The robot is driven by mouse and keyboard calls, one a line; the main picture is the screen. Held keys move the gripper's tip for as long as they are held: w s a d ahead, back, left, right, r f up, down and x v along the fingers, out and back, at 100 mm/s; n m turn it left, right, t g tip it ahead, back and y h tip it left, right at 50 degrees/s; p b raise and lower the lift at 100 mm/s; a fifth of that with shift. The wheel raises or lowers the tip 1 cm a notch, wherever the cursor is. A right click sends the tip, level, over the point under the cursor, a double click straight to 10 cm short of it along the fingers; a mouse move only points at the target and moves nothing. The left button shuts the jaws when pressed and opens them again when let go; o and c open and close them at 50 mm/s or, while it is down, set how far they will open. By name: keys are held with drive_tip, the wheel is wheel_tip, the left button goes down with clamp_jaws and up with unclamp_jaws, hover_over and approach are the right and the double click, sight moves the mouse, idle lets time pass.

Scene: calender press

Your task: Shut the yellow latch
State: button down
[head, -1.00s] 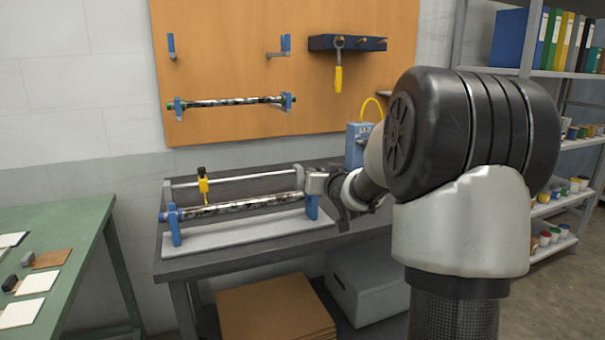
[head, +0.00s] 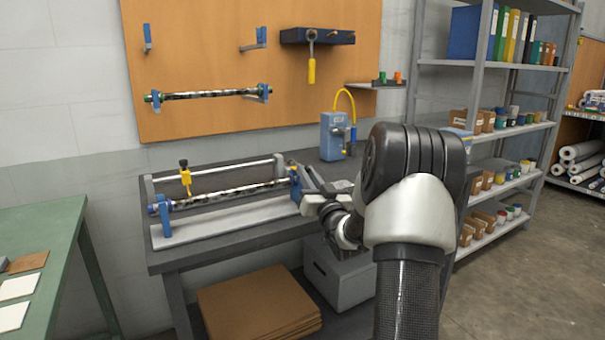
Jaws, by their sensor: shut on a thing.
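The press is a grey base (head: 230,228) with a dark patterned roller (head: 232,193) lying between two blue end brackets. A small yellow piece, which looks like the yellow latch (head: 291,163), shows at the top of the right bracket (head: 295,183). My gripper (head: 305,188) is at that right end, its fingers beside the bracket. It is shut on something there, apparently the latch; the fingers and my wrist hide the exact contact. A yellow piece with a black knob (head: 185,178) stands on the rail near the left end, apart from my gripper.
A blue box with a yellow hose (head: 334,136) stands at the back of the dark bench (head: 165,262). A spare roller (head: 208,94) and a yellow-handled tool (head: 311,65) hang on the wooden board. A green table (head: 50,235) is at left, shelves (head: 500,125) at right.

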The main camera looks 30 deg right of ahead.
drive_tip(key=shift+f+t+h, duration=0.3)
drive_tip(key=shift+f+t, duration=0.3)
drive_tip(key=shift+t, duration=0.2)
drive_tip(key=c, duration=1.8)
unclamp_jaws()
drive_tip(key=shift+c, duration=0.2)
drive_tip(key=shift+s+f, duration=0.1)
drive_tip(key=p+v, duration=0.1)
drive_tip(key=v, duration=1.6)
